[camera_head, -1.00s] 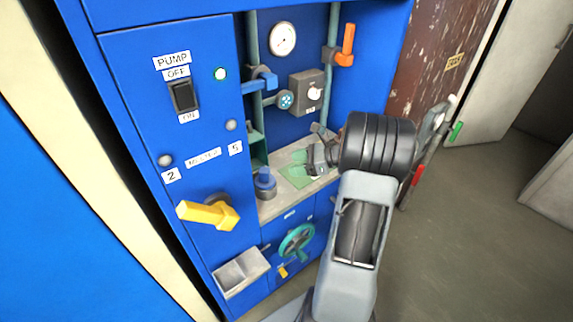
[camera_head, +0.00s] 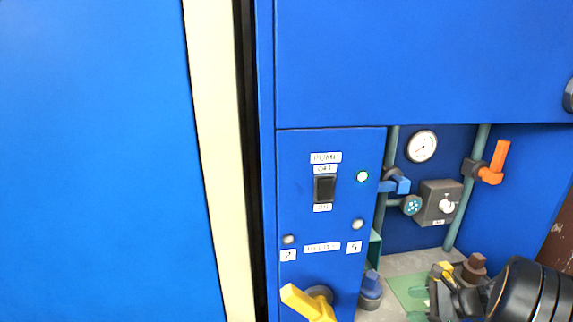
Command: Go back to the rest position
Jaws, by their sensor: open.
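My gripper (camera_head: 437,294) is at the lower right, low over the grey shelf (camera_head: 405,264) of the recess in the blue cabinet. Its jaws are open and I see nothing held between them. My black wrist fills the lower right corner, and the rest of the arm is out of the picture. A green mat (camera_head: 401,284) lies on the shelf beside the jaws. A brown knob-like piece (camera_head: 474,267) and a small yellow piece (camera_head: 443,271) show just behind the gripper; whether they touch it I cannot tell.
A blue-capped fitting (camera_head: 371,288) stands left of the mat. A yellow lever (camera_head: 308,303) juts from the pump panel (camera_head: 300,205). Above the shelf are a blue valve handle (camera_head: 398,185), an orange handle (camera_head: 497,160), a grey box (camera_head: 437,200) and a gauge (camera_head: 421,147).

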